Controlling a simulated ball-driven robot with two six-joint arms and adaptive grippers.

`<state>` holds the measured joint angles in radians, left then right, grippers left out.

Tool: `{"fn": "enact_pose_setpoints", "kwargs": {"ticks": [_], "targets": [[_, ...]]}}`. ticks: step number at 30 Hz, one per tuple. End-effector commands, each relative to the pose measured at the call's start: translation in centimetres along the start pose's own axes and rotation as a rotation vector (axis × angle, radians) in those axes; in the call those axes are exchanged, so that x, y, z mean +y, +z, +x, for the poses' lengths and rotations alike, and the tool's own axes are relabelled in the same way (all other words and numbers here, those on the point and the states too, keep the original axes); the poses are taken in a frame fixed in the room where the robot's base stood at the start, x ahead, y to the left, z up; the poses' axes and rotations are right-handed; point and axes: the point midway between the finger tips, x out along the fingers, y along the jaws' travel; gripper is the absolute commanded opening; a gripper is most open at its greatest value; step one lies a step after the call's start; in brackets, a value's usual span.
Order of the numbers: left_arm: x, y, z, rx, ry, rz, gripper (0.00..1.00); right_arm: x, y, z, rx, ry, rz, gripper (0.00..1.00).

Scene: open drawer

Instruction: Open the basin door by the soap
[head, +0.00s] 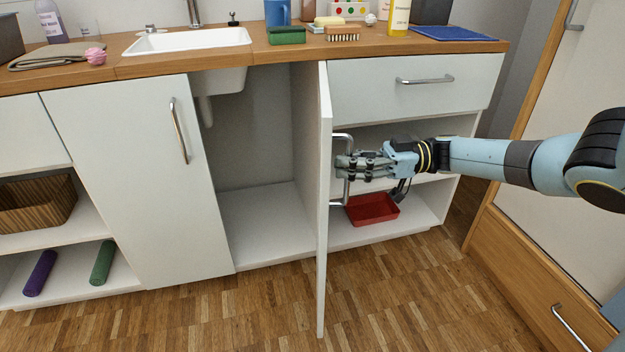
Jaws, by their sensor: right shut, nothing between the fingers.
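The basin (190,42) is a white sink set in the wooden counter. Under it, a white cabinet door (324,230) stands swung out, edge-on to me, and the compartment behind it (262,160) is open and looks empty. The door's metal bar handle (342,135) is on its right-hand face. My right gripper (345,166) is at that handle, with its fingers shut and overlapping the bar; nothing is held between them. A bar of soap (328,21) lies on the counter above the door. My left gripper is not in view.
A closed white door (140,170) with a handle is left of the opening. A drawer (415,88) and open shelves with a red tray (372,208) are behind my right gripper. A wooden-framed cabinet (530,225) stands at right. The parquet floor in front is clear.

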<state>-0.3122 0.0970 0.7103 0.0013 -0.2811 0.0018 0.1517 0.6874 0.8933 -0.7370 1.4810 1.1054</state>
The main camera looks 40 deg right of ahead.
Motion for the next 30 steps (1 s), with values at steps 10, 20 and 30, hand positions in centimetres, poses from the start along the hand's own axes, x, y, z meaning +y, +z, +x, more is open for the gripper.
{"fn": "enact_pose_setpoints", "kwargs": {"ticks": [10,20,30], "targets": [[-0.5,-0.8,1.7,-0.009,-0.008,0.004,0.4,0.1,0.1,-4.2,-0.004,-0.041,0.001,0.0],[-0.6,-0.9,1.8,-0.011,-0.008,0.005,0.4,0.1,-0.1,-4.9,-0.002,-0.041,-0.001,0.0],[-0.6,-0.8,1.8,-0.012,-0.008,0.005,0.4,0.1,-0.1,-4.9,-0.001,-0.041,-0.001,0.12]]}}
